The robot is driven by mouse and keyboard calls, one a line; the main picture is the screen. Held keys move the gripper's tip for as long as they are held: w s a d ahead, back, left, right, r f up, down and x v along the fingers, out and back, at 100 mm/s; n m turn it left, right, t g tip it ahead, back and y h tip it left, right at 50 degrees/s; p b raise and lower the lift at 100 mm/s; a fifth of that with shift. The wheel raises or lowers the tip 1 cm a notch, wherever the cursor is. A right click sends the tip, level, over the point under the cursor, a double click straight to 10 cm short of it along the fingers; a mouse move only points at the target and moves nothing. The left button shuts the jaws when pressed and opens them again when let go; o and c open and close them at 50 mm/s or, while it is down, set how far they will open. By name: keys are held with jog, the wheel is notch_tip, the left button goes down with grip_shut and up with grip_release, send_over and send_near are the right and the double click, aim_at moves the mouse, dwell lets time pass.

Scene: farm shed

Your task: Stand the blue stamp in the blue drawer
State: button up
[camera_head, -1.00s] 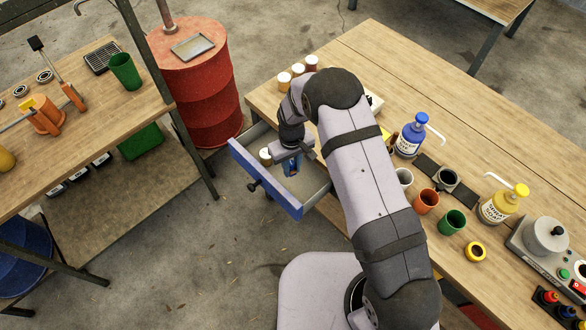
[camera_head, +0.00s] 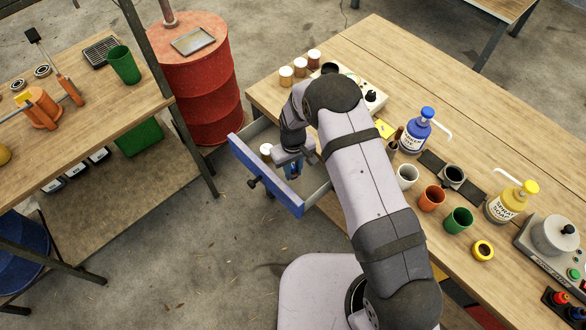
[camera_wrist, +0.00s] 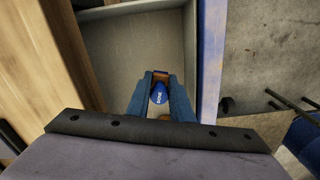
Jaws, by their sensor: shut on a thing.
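The blue drawer (camera_head: 262,176) is pulled open from the table, with a blue front and a pale inside. My gripper (camera_head: 293,172) points down into it and is shut on the blue stamp. In the wrist view the blue stamp (camera_wrist: 158,94) shows between the two blue fingers, with a brown part at its far end. The drawer's blue front wall (camera_wrist: 211,60) runs along the right there, and its pale floor (camera_wrist: 125,50) lies beyond the fingers. Whether the stamp touches the floor cannot be told. A small jar with a pale lid (camera_head: 266,149) stands in the drawer's left end.
On the table (camera_head: 420,75) stand several jars (camera_head: 300,68), a blue-capped bottle (camera_head: 415,133), cups (camera_head: 431,199) and a yellow-capped bottle (camera_head: 505,205). A red barrel (camera_head: 205,90) stands behind the drawer. Bare floor (camera_head: 190,240) lies in front of the drawer.

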aim_at(293, 168)
jog(key=shift+f+b, duration=1.15)
jog(key=shift+f, duration=0.55)
jog(key=shift+f+b, duration=0.35)
jog(key=shift+b, duration=0.25)
dwell(0.9)
jog(key=o, duration=1.5)
jog(key=shift+r, duration=0.15)
jog(key=shift+r+p, duration=2.75)
jog(key=shift+r, duration=1.1)
